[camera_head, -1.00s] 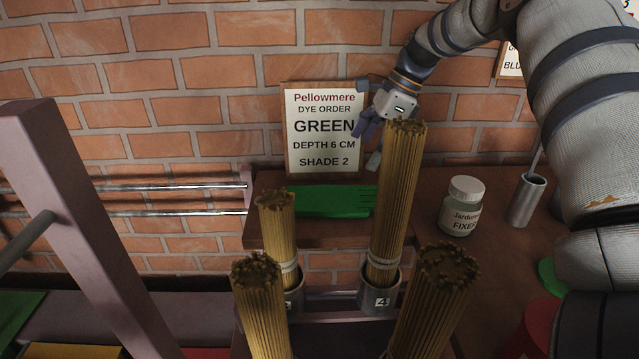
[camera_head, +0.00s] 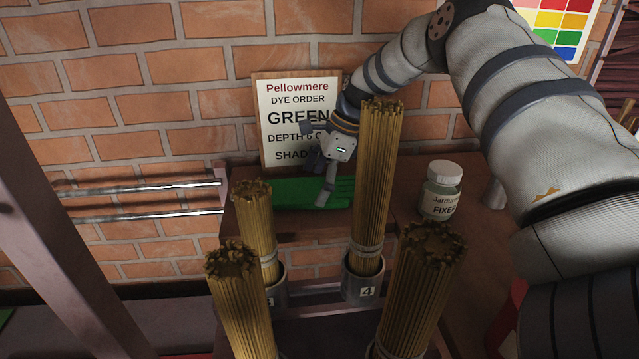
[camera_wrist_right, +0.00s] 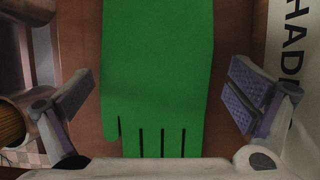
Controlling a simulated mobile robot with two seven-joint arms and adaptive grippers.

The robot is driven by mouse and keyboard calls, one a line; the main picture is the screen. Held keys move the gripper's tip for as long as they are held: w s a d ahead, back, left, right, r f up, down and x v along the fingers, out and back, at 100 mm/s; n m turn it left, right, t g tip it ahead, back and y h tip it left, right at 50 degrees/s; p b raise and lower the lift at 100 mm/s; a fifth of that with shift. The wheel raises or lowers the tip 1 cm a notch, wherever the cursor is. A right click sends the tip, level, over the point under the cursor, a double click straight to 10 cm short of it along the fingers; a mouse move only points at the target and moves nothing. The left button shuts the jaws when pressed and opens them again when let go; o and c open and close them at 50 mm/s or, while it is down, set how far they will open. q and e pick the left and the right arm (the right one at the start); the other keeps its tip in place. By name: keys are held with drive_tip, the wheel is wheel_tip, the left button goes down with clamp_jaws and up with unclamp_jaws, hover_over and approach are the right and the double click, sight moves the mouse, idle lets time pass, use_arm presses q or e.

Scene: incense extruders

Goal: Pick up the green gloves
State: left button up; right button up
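The green gloves (camera_head: 287,194) lie flat on a brown wooden shelf below the dye-order sign, and only one glove outline shows. They fill the middle of the right wrist view (camera_wrist_right: 158,60), fingers toward the bottom. My right gripper (camera_head: 318,182) is just above the gloves near their right part in the head view. In the wrist view its two fingers (camera_wrist_right: 165,98) are spread wide, one on each side of the gloves, with nothing between them touching. My left gripper is not in view.
Tall bundles of incense sticks stand in front, one in holder 4 (camera_head: 364,283) close beside my right gripper. The dye-order sign (camera_head: 288,112) leans on the brick wall behind. A fixer jar (camera_head: 440,190) stands to the right. Metal rails (camera_head: 150,200) run at left.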

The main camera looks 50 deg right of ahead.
drive_tip(key=c, duration=0.7)
